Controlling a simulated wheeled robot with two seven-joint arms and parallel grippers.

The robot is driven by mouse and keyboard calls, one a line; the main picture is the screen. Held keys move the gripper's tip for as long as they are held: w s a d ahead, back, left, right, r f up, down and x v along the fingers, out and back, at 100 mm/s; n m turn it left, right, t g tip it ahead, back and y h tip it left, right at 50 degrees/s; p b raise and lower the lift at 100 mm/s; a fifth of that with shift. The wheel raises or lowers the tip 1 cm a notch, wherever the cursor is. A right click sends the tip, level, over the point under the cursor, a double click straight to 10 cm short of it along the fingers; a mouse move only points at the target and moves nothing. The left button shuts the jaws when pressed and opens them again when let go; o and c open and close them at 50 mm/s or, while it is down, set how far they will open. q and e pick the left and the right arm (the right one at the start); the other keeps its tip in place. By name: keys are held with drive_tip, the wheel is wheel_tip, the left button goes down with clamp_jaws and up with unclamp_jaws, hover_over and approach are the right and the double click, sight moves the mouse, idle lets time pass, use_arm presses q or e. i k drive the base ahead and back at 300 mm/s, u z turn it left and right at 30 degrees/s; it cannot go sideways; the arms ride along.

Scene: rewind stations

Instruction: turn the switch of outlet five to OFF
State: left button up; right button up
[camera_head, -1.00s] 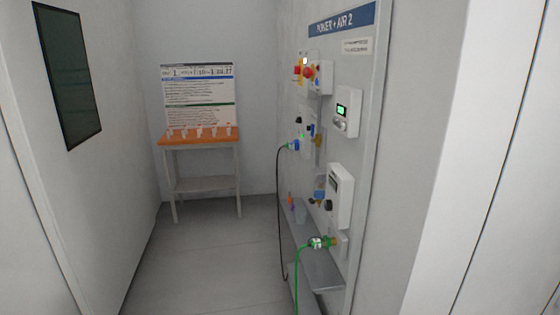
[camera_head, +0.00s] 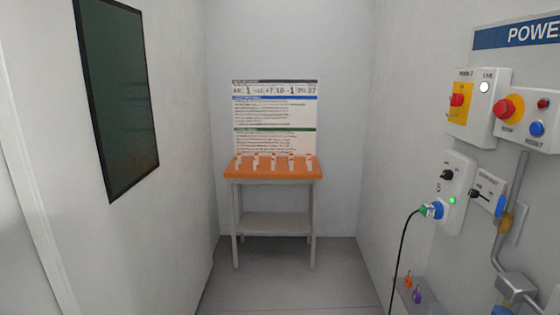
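Outlet five (camera_head: 457,170) is a white box on the right wall panel, marked with a 5. Its black rotary switch (camera_head: 447,175) sits on the upper part of the box; I cannot read which way it points. A green lamp (camera_head: 452,200) is lit on the box. A blue and green plug (camera_head: 432,210) sits in its socket, with a dark cable hanging down. Neither of my grippers is in view.
Beside the outlet is a small box with a lever (camera_head: 486,193). Above are a yellow-faced box with a red knob (camera_head: 457,100) and a red stop button box (camera_head: 525,115). An orange-topped table (camera_head: 273,172) stands at the back. The floor (camera_head: 285,290) between is clear.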

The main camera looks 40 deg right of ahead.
sight(447, 174)
drive_tip(key=z, duration=0.3)
drive_tip(key=i, duration=1.95)
drive_tip(key=z, duration=1.05)
